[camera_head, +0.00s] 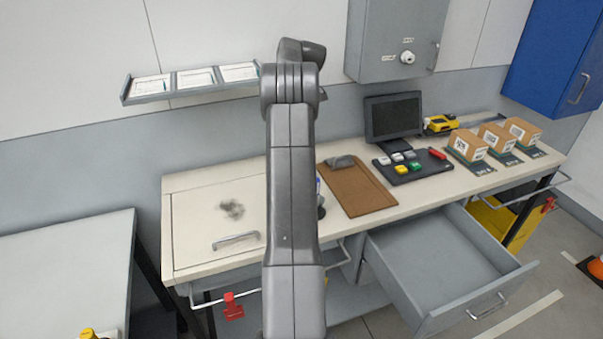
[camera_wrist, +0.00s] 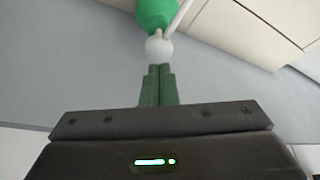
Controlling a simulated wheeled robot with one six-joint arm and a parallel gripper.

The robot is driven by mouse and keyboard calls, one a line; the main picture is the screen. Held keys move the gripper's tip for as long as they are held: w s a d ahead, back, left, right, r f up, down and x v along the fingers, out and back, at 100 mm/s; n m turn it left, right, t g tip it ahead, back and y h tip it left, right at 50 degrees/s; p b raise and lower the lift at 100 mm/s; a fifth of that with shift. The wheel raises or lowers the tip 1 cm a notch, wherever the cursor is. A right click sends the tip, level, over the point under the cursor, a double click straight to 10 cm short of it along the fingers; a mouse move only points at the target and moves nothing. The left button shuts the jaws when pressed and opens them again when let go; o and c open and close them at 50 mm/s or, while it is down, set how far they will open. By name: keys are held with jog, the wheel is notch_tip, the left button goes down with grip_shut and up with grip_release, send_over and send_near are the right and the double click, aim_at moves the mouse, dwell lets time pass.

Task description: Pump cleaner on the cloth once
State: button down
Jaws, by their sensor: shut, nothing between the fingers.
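In the wrist view, a green bottle (camera_wrist: 153,12) with a white rounded pump head (camera_wrist: 158,48) and a thin white spout shows at the top middle. My gripper (camera_wrist: 158,70) is shut and empty. Its fingertips point at the pump head and are very close to it; I cannot tell whether they touch. In the head view, my arm covers my gripper and most of what is behind it. A small blue, white and dark item (camera_head: 320,198) peeks out at the arm's right edge. I see no cloth in either view.
A dark smudge (camera_head: 231,209) marks the bench top (camera_head: 190,225) left of my arm. A brown clipboard (camera_head: 356,190), a keypad (camera_head: 412,168), a monitor (camera_head: 393,116) and cartons (camera_head: 467,145) stand to the right. An open drawer (camera_head: 445,262) juts out at the front.

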notch_tip(320, 180, up, 6)
dwell(0.7)
